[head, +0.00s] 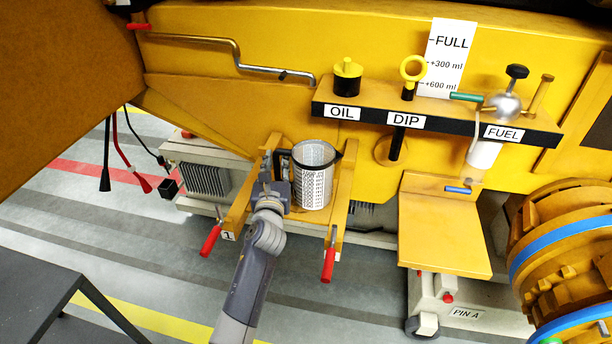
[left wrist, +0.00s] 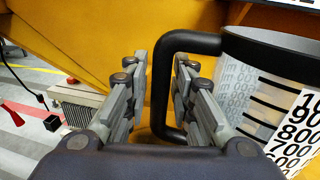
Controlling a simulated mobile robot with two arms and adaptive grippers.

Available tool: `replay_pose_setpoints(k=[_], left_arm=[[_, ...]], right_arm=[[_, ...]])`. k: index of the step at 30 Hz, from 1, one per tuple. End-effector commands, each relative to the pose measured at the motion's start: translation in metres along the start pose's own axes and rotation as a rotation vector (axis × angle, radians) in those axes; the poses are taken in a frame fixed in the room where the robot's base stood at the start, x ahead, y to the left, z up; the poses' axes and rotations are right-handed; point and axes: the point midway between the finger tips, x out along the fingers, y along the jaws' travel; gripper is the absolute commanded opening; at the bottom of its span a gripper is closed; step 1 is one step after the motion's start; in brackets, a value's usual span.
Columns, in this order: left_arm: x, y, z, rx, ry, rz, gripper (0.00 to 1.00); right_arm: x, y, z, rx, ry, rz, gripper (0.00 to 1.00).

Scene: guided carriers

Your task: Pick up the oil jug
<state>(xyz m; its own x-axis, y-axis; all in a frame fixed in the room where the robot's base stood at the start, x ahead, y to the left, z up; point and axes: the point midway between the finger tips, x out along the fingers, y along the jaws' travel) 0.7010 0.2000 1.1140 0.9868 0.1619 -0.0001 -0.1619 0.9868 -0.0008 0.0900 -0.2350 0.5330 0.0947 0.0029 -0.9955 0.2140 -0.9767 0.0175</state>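The oil jug (head: 313,178) is a clear measuring jug with a dark rim, a black handle and a printed scale. It stands upright on a yellow shelf between two yellow arms with red grips. In the left wrist view the jug (left wrist: 245,85) is at the right, with its handle (left wrist: 161,85) toward me. My left gripper (head: 275,188) is at the handle side of the jug. In the left wrist view my left gripper (left wrist: 160,92) is open, with its fingers on either side of the handle's upright bar. My right gripper is not in view.
A yellow ledge above the jug carries OIL (head: 347,78), DIP (head: 412,75) and FUEL (head: 503,105) fittings. A yellow plate (head: 440,225) juts out at the right. A dark table (head: 40,300) is at lower left. A grey ribbed unit (head: 207,178) is left of the jug.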

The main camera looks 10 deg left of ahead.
Motion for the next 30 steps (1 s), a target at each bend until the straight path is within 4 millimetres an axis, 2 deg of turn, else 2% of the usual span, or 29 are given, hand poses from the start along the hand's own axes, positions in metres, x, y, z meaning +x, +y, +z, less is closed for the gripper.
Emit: replay_pose_setpoints(k=[1,2,4,5,17,30], left_arm=[[0.0,0.0,0.0,0.0,0.0,0.0,0.23],[0.0,0.0,0.0,0.0,0.0,0.0,0.19],[0.0,0.0,0.0,0.0,0.0,0.0,0.03],[0.0,0.0,0.0,0.0,0.0,0.0,0.0],[0.0,0.0,0.006,0.002,-0.004,-0.001,0.0],[0.0,0.0,0.081,0.002,-0.006,-0.002,0.0]], right_arm=[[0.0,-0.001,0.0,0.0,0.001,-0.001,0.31],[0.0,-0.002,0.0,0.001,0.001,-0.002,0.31],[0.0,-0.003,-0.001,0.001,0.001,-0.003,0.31],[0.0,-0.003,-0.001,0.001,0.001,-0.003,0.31],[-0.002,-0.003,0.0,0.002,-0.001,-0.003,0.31],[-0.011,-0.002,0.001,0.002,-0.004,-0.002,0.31]])
